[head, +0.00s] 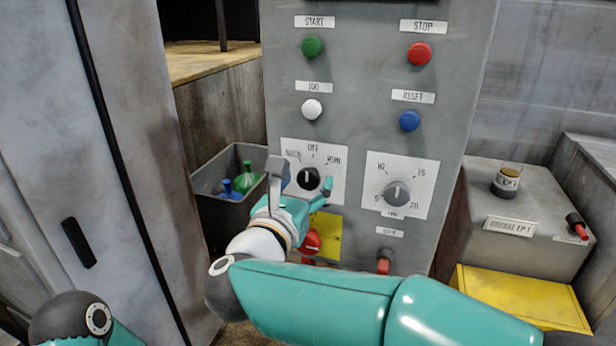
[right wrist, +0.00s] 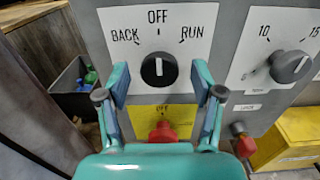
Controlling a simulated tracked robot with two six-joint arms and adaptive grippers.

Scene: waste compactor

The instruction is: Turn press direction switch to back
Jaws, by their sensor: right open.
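The press direction switch is a black round knob (head: 308,178) with a white pointer on a white plate marked BACK, OFF and RUN. In the right wrist view the knob (right wrist: 159,69) has its pointer straight up, at OFF. My right gripper (head: 304,188) is open in front of the panel. In the right wrist view its two fingers (right wrist: 161,80) stand on either side of the knob, with a visible gap on each side. I cannot tell how deep the fingertips reach. My left gripper is out of view; only part of my left arm shows at the bottom left.
A red knob (head: 311,242) on a yellow plate sits just below the switch. A numbered dial (head: 397,194) is to the right. START (head: 312,46), STOP (head: 419,53), white and blue buttons are above. A bin (head: 228,202) with bottles stands left.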

